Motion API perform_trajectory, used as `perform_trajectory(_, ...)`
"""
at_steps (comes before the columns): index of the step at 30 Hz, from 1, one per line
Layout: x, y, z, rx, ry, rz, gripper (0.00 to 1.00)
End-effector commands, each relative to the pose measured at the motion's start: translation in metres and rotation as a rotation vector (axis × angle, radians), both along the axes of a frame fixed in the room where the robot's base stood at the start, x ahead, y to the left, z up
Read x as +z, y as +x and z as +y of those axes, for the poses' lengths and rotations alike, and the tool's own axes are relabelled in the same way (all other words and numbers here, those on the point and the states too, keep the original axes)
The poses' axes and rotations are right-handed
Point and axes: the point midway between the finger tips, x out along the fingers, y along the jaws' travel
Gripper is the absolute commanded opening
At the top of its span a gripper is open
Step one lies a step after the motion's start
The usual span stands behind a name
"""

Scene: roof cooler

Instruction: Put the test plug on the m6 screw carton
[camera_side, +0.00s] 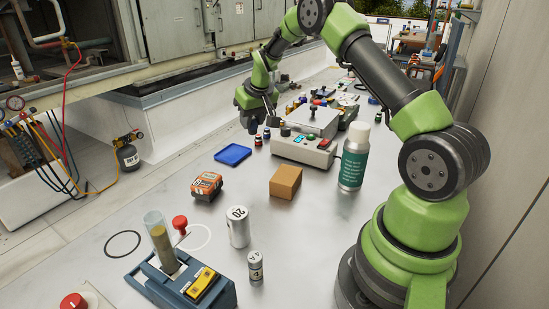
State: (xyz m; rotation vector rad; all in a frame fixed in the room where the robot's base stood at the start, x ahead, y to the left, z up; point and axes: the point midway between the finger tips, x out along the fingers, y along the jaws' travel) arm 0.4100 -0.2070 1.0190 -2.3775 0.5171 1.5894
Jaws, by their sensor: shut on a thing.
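A plain brown carton (285,182), which I take for the m6 screw carton, sits on the grey worktop right of centre; no label is readable. My gripper (257,112) is at the far side of the worktop, beyond and left of the carton and well apart from it. It points down and is shut on a small dark thing, which I take for the test plug. The jaws and their dark colour hide most of that thing, so its shape is unclear. Nothing lies on top of the carton.
Small dark bottles (258,141) stand near my gripper.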

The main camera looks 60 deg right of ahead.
Motion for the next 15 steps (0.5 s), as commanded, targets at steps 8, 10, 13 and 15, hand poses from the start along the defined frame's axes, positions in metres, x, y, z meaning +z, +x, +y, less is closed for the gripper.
perform_trajectory(8,0.052,-0.025,0.109,0.199,-0.001,-0.002,0.07)
perform_trajectory(10,0.059,-0.035,0.127,0.236,-0.002,-0.003,0.07)
perform_trajectory(13,0.066,-0.049,0.147,0.277,0.0,-0.002,0.07)
perform_trajectory(15,0.069,-0.059,0.159,0.302,0.002,-0.003,0.07)
